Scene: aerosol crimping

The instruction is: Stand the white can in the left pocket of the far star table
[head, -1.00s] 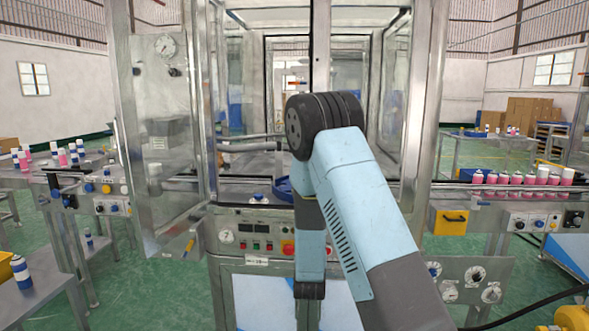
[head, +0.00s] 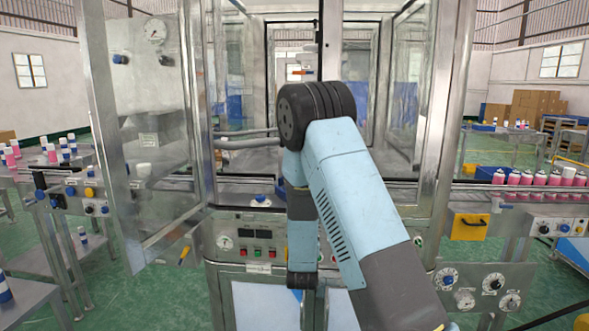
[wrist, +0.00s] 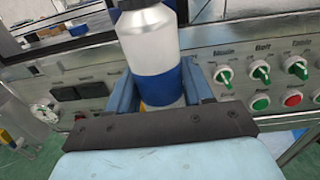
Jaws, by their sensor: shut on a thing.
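The white can (wrist: 155,55) stands upright between the fingers of my gripper (wrist: 160,85) in the wrist view. It has a pale silvery body and a blue band near its lower end; its top is cut off by the frame edge. The blue fingers are shut on it from both sides, low on the body. In the head view my own arm hides the gripper and the can. The far star table and its left pocket cannot be made out; my arm covers the middle of the machine's cabinet (head: 350,20).
A glass door (head: 150,110) stands open at the left of the cabinet. The front control panel (head: 250,245) with knobs and buttons lies close below; its knobs (wrist: 225,75) show in the wrist view. Pink cans (head: 525,179) line a conveyor at right. Metal posts flank the opening.

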